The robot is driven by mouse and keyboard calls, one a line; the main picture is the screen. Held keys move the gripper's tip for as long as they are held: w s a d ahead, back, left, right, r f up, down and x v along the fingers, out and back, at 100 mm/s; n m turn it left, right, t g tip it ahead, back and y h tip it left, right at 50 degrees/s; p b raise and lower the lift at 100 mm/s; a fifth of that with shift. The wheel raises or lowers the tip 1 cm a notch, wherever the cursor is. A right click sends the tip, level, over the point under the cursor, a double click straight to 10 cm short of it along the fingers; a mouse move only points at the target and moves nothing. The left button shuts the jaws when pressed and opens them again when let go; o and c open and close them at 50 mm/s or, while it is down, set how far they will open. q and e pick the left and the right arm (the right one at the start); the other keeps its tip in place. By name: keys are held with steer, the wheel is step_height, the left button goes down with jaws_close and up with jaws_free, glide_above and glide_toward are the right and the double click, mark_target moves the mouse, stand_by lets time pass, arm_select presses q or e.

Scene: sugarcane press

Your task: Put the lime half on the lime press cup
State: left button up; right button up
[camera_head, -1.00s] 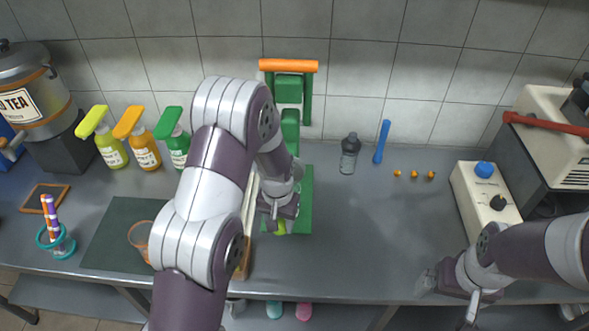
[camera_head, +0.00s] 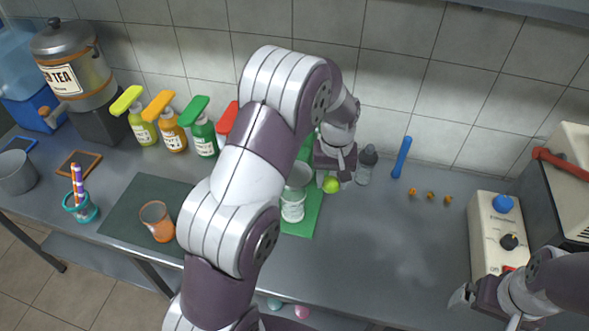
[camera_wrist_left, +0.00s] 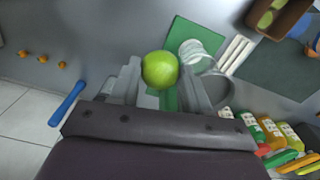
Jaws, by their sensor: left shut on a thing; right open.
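My left gripper (camera_head: 333,172) is shut on the green lime half (camera_head: 331,184), held above the counter beside the press. In the left wrist view the lime (camera_wrist_left: 160,69) sits between the fingertips (camera_wrist_left: 158,85), its round green skin showing. The lime press's green base (camera_head: 303,222) shows behind my left arm, with a clear glass (camera_head: 293,207) standing on it. Most of the press, including its cup, is hidden by my arm. In the wrist view the green base (camera_wrist_left: 182,38) lies beyond the lime. My right gripper (camera_head: 482,308) is open and empty at lower right.
A grey bottle (camera_head: 366,166) stands just right of my left gripper, near a blue stick (camera_head: 402,158). Several syrup bottles (camera_head: 172,132) line the wall at left. A brown box (camera_wrist_left: 283,18) holds green pieces.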

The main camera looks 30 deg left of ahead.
arm_select(q)
steer(key=r+n, duration=0.2)
steer(key=n, duration=0.1)
steer(key=r+n, duration=0.2)
steer(key=n, duration=0.1)
steer(key=r+n+p, duration=0.1)
steer(key=r+n, duration=0.1)
steer(key=r, duration=0.1)
steer(key=shift+s+d+n, duration=0.15)
steer(key=shift+d+n, duration=0.15)
steer(key=shift+n, duration=0.1)
steer(key=shift+s+a+r+n, duration=0.1)
steer(key=shift+s+a+n, duration=0.1)
steer(key=shift+n, duration=0.4)
steer(key=shift+s+a+r+n, duration=0.1)
steer(key=shift+s+n, duration=0.1)
steer(key=shift+n, duration=0.4)
steer(key=p, duration=0.5)
glide_above(294, 176)
step_height(294, 176, down, 7)
steer(key=shift+d+r, duration=0.1)
steer(key=shift+a+f, duration=0.2)
steer(key=shift+f, duration=0.1)
steer(key=f, duration=0.1)
steer(key=f+p, duration=0.1)
steer(key=shift+s+d+f, duration=0.1)
steer(key=shift+d+f, duration=0.1)
steer(key=shift+f, duration=0.6)
steer(key=shift+a+f, duration=0.1)
